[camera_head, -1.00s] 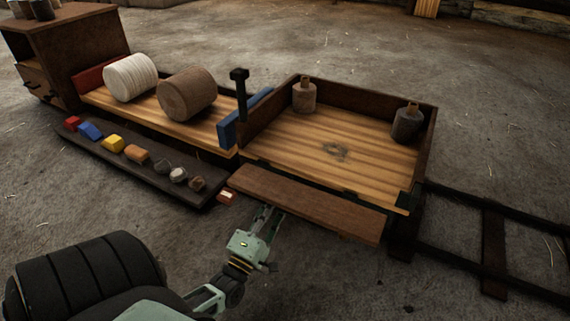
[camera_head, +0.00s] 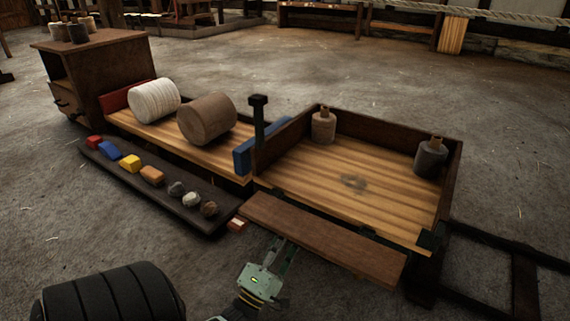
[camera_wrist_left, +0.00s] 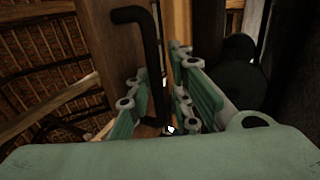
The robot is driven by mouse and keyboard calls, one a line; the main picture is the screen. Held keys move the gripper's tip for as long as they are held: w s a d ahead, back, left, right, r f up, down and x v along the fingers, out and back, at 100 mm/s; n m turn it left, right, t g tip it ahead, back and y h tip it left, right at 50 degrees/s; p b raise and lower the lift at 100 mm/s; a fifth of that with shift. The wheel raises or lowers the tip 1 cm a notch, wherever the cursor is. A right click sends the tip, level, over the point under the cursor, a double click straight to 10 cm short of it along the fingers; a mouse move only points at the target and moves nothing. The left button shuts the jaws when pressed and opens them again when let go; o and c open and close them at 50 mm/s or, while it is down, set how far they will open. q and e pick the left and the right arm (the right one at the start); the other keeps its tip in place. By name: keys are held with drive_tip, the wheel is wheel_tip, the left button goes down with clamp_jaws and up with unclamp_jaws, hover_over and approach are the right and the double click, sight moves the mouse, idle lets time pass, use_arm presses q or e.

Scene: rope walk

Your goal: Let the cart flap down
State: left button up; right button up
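The cart flap (camera_head: 322,240) is a long dark brown board along the near side of the wooden cart (camera_head: 365,200). It is tilted outward from the cart bed, with its broad face showing. My left gripper (camera_head: 282,252) is at the flap's near edge, its tips partly hidden beneath it. In the left wrist view, a black bent handle (camera_wrist_left: 151,45) stands between the two green-padded fingers of the left gripper (camera_wrist_left: 162,85). The fingers are apart, with a gap showing beside the handle; contact is unclear. My right gripper is not in view.
Two bottle-like jars, one tan (camera_head: 323,127) and one dark (camera_head: 430,158), stand in the cart. Left of it, a bed holds a white spool (camera_head: 154,101) and a brown spool (camera_head: 206,118). A dark board (camera_head: 160,185) carries several small blocks and stones. Rails (camera_head: 500,245) run right.

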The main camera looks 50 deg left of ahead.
use_arm(q)
drive_tip(key=shift+o, duration=0.6)
drive_tip(key=shift+s+f, duration=0.1)
drive_tip(key=shift+s, duration=0.05)
drive_tip(key=s+d+f, duration=0.1)
drive_tip(key=s+d, duration=0.2)
drive_tip(key=s, duration=1.1)
drive_tip(key=shift+d+f, duration=0.15)
drive_tip(key=shift+d, duration=0.15)
drive_tip(key=shift+s, duration=0.1)
